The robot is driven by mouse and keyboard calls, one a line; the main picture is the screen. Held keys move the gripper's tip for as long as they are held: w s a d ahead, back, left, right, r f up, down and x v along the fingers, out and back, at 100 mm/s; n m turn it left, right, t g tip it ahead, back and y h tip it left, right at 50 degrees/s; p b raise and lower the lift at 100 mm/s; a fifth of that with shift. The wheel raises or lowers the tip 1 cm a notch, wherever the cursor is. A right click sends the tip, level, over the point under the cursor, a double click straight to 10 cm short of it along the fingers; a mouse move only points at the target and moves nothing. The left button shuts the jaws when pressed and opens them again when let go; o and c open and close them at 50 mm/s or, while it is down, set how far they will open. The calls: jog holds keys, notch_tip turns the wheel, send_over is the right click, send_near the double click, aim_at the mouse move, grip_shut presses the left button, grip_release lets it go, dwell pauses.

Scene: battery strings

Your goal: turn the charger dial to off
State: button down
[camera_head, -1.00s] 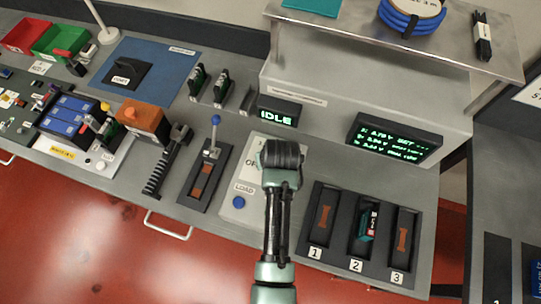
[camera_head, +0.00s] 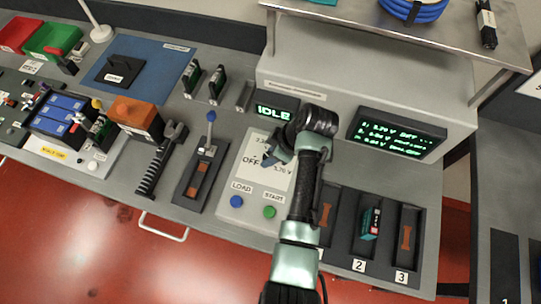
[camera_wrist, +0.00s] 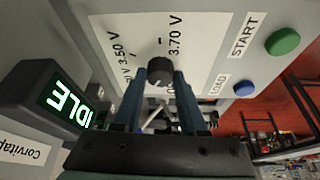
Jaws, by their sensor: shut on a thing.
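The charger dial (camera_wrist: 160,70) is a small round black knob on the white charger panel (camera_wrist: 130,35). In the wrist view it sits between the tips of my gripper's (camera_wrist: 159,78) blue fingers, which are shut on its sides. The panel prints 3.50 V and 3.70 V beside the dial. In the head view the panel (camera_head: 247,178) shows OFF to the left, and my gripper (camera_head: 272,157) hides the dial. I cannot tell where the dial's mark points. The charger display (camera_head: 275,112) reads IDLE.
A blue LOAD button (camera_head: 236,201) and a green START button (camera_head: 269,212) lie at the panel's front. A lever (camera_head: 210,130) stands to the left. Battery bays (camera_head: 370,225) lie to the right, with a teal-and-black cell in bay 2. A text screen (camera_head: 398,134) stands behind.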

jog(key=n+g+b, duration=0.1)
jog(key=n+b, duration=0.1)
jog(key=n, duration=0.1)
jog(key=shift+w+d+f, duration=0.1)
jog(key=shift+w+f, duration=0.05)
jog(key=shift+n+g+b, duration=0.6)
jog(key=shift+n+b, duration=0.2)
jog(key=shift+n, duration=0.6)
jog(key=shift+c, duration=2.3)
grip_release()
jog(key=shift+r, duration=0.25)
jog(key=p+v, duration=0.3)
jog(key=v, duration=0.9)
jog(key=shift+d+r+p, duration=0.25)
jog(key=shift+r+p, duration=0.05)
